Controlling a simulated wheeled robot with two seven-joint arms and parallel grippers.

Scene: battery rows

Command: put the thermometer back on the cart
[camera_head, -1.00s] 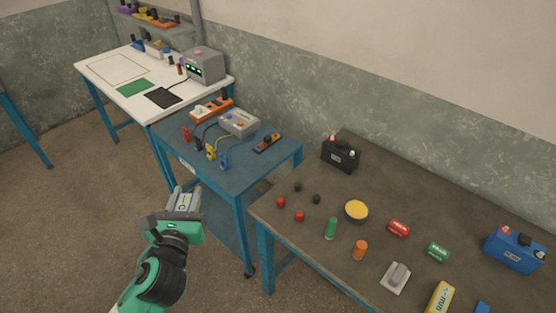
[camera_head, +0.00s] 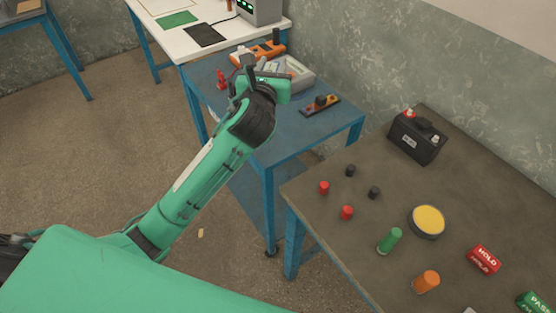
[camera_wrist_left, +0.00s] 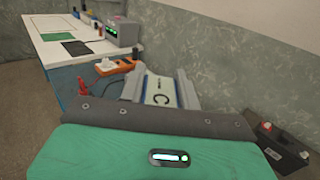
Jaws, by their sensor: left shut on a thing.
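The thermometer (camera_wrist_left: 161,92), a pale plate marked "C", is between the fingers of my left gripper (camera_wrist_left: 160,90) in the left wrist view. In the head view my left gripper (camera_head: 256,68) is over the back part of the blue cart (camera_head: 295,138), and it hides most or all of the thermometer there. I cannot tell how high above the cart top the thermometer is. My right gripper is in neither view.
The cart's front is bare. A dark table (camera_head: 330,222) with a black battery (camera_head: 416,137) stands to the right.

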